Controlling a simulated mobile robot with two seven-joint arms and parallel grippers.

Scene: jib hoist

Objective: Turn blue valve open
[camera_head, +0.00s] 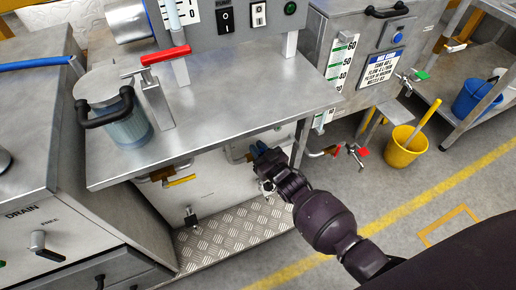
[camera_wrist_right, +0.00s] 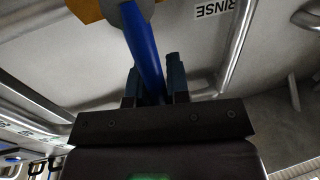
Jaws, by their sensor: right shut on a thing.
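The blue valve handle (camera_wrist_right: 146,50) is a long blue lever that shows in the right wrist view, running from a round hub at the top down between the fingers. My right gripper (camera_wrist_right: 154,88) is shut on this lever, one dark finger on each side. In the head view my right gripper (camera_head: 262,152) is under the front edge of the steel worktop, and the lever cannot be told apart from the fingertips there. My left gripper is not in view.
The steel worktop (camera_head: 230,115) overhangs the right gripper. A yellow-handled valve (camera_head: 180,181) is left of it, a red-handled valve (camera_head: 362,152) right of it. A yellow bucket (camera_head: 405,148) stands on the floor at right. A RINSE label (camera_wrist_right: 214,10) is near the lever.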

